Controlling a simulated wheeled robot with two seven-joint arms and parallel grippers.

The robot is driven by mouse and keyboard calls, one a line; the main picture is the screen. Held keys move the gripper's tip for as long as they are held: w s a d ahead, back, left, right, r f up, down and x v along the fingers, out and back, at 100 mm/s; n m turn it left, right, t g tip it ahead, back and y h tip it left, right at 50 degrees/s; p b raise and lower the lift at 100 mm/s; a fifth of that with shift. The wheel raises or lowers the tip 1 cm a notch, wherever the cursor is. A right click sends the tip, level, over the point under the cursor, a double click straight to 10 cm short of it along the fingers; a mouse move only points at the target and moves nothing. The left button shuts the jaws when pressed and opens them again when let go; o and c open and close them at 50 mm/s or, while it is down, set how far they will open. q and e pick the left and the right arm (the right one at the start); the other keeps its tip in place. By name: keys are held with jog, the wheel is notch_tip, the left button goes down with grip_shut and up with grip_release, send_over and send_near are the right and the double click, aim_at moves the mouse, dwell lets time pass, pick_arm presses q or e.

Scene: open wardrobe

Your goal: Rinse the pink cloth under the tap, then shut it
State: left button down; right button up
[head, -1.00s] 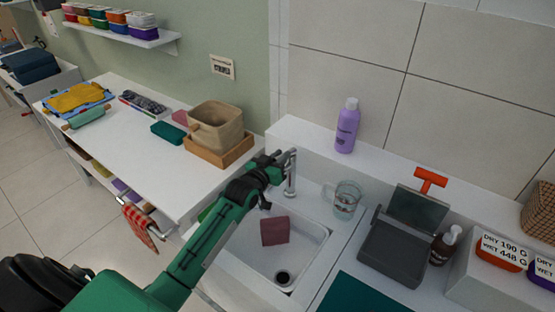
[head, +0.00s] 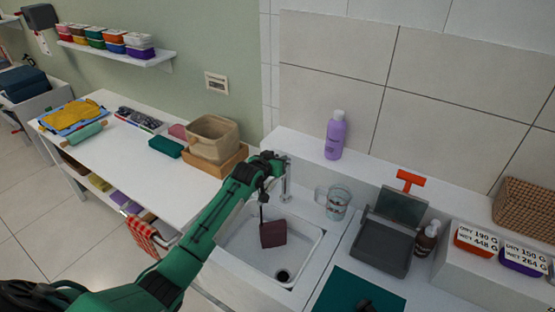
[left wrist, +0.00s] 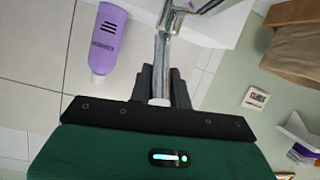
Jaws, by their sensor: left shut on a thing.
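The chrome tap (head: 286,182) stands at the sink's back edge, just right of the gripper. I cannot make out running water. A dark tip at the bottom edge, probably my right gripper (head: 366,306), is mostly out of frame.
A glass jug (head: 338,203) stands right of the tap, and a purple bottle (head: 335,136) on the ledge behind. A beige bin (head: 213,138) stands on the left table.

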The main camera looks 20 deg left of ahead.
pick_arm(q)
jog(key=shift+r, duration=0.1)
jog(key=c, duration=1.4)
grip_release()
jog(key=shift+c, duration=0.2)
jog(key=shift+o, duration=0.7)
pick_arm(e)
jog(key=shift+s+a, duration=0.2)
jog(key=shift+s, duration=0.45)
jog(key=shift+a, duration=0.1)
pick_arm(q)
jog(key=shift+s, duration=0.4)
jog(key=b+v, duration=0.4)
jog(key=v, duration=0.9)
pick_arm(e)
jog(key=shift+w+d+f, duration=0.1)
jog(key=shift+d+f, duration=0.05)
jog(key=shift+f, duration=0.95)
jog(key=shift+w+d+f, duration=0.1)
jog(key=shift+f, duration=0.95)
pick_arm(q)
jog(key=shift+w+a+r, duration=0.1)
